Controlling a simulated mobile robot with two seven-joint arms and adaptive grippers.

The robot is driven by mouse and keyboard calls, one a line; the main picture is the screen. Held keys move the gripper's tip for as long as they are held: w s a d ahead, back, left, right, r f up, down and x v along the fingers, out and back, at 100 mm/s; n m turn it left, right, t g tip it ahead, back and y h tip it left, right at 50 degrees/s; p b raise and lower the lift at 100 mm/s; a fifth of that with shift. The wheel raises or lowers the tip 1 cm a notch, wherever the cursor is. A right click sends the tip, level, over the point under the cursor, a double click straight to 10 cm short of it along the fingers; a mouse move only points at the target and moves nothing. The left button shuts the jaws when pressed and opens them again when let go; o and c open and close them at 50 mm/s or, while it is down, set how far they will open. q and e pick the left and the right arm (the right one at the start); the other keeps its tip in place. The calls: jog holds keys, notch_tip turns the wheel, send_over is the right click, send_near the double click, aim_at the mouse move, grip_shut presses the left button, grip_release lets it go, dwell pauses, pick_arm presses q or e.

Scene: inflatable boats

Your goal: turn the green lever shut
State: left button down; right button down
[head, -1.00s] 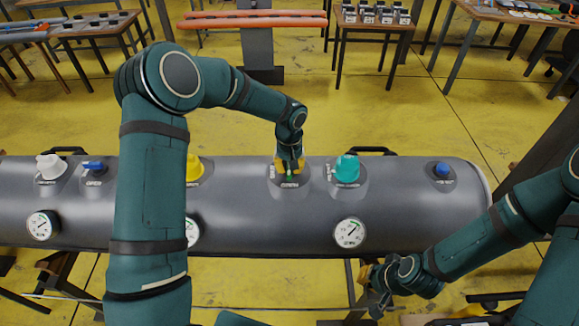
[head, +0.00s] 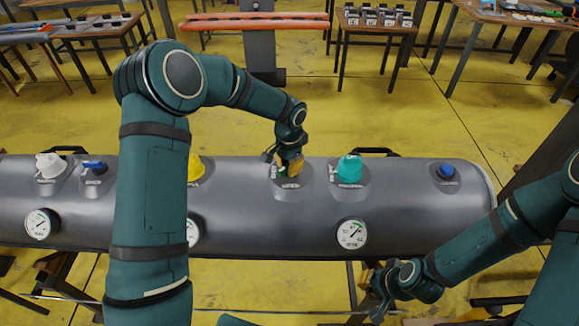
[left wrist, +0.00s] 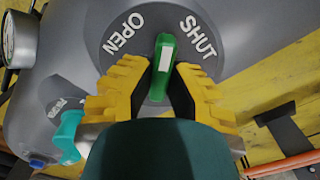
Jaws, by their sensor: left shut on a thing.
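The green lever (left wrist: 162,70), with a pale stripe along its top, shows in the left wrist view on a round grey plate (left wrist: 183,15) marked OPEN and SHUT. It points between the two words. My left gripper (left wrist: 163,88) has its yellow fingers closed on both sides of the lever. In the head view my left gripper (head: 288,169) is low on top of the grey tube (head: 265,220), hiding most of the lever. My right gripper (head: 380,292) hangs in front of the tube, away from the lever; its fingers are unclear.
A teal cap (head: 349,168) stands right of the lever and a yellow cap (head: 195,167) stands left. Further along are a white cap (head: 49,165), a blue lever (head: 94,165) and a blue knob (head: 446,171). Dial gauges (head: 352,233) sit on the tube's front.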

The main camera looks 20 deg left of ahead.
aim_at(288, 164)
pick_arm(q)
jog(key=m, duration=0.3)
jog(key=shift+a+m, duration=0.1)
jog(key=shift+m, duration=0.3)
jog(key=shift+w+a+f+m, duration=0.1)
jog(key=shift+w+m, duration=0.05)
jog(key=shift+m, duration=1.85)
jog(key=c, duration=0.9)
grip_release()
jog(key=shift+c, duration=0.2)
jog(key=shift+w, duration=0.1)
notch_tip(288, 164, up, 12)
